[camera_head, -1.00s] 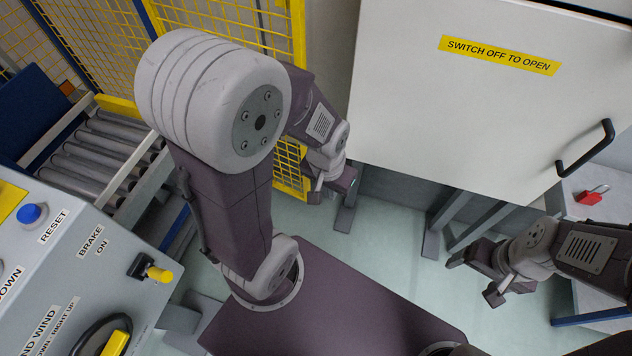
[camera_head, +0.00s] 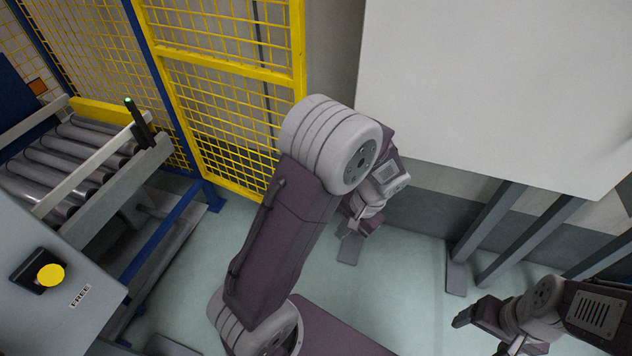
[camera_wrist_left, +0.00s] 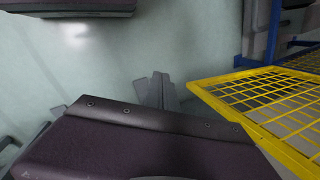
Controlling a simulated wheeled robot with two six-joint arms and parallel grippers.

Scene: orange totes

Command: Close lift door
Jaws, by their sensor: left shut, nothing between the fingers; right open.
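A yellow mesh panel (camera_head: 222,75), which looks like the lift door, stands upright left of centre in the head view, beside a blue post. Yellow mesh also shows at the right of the left wrist view (camera_wrist_left: 262,100). My left gripper (camera_head: 352,238) is shut and empty, low in front of the grey wall, to the right of the mesh panel's lower corner and apart from it in the picture. My left forearm partly hides it. My right gripper (camera_head: 486,328) is open and empty at the lower right, above the floor.
A roller conveyor (camera_head: 65,165) with rails is at the left. A grey console (camera_head: 50,310) with a yellow knob and FREE label is at the lower left. A white cabinet (camera_head: 490,90) on grey legs fills the upper right. Pale floor (camera_head: 400,290) lies between.

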